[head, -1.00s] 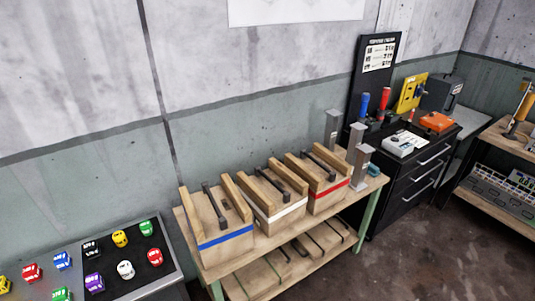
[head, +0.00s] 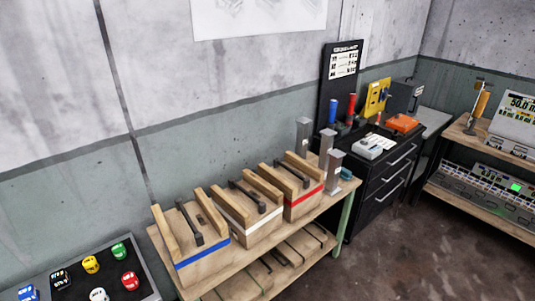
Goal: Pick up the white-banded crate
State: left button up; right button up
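The white-banded crate (head: 264,229) is a wooden box with a white stripe on its front and a dark bar handle (head: 248,195) on top. It stands in the middle of a row of three crates on a wooden workbench (head: 235,268) in the head view. The blue-banded crate (head: 205,260) is close on its left, and the red-banded crate (head: 303,205) is close on its right. Neither of my grippers shows in the head view.
Grey metal posts (head: 326,148) stand at the bench's right end. A black drawer cabinet (head: 388,178) with tools is beyond it. A tray (head: 148,291) of coloured dice is at lower left. Bare floor (head: 400,255) lies at lower right. The bench's lower shelf holds several items.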

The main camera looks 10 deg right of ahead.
aim_at(252, 208)
jog(key=i+j+u, duration=0.1)
jog(key=i, duration=0.55)
jog(key=i+j+u, duration=0.1)
jog(key=i+j, duration=0.15)
jog(key=i, duration=0.4)
jog(key=i+j+u, duration=0.15)
jog(key=i, duration=0.45)
